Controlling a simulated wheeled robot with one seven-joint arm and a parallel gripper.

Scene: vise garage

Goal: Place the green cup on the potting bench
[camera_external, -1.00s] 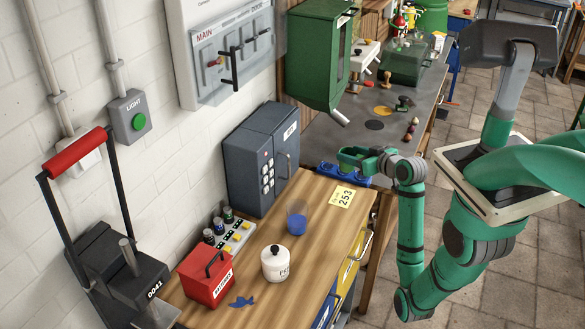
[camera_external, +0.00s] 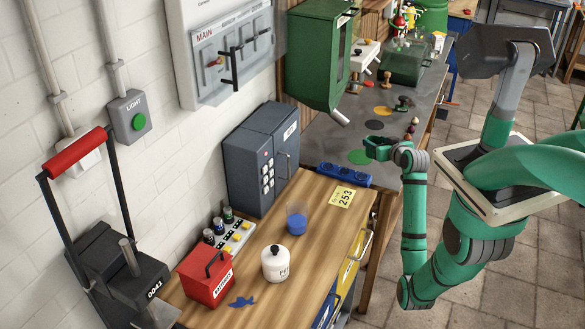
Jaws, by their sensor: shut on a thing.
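My gripper (camera_external: 372,147) is small and green at the end of my green arm, over the near part of a grey-topped bench (camera_external: 330,138). I cannot tell for certain which surface is the potting bench.
A nearer wooden bench (camera_external: 262,262) holds a clear cup with blue contents (camera_external: 297,220), a white lidded jar (camera_external: 275,263), a red box (camera_external: 207,277) and a dark cabinet (camera_external: 262,160). A blue block (camera_external: 343,175) lies near my gripper. A green dispenser (camera_external: 318,55) hangs above.

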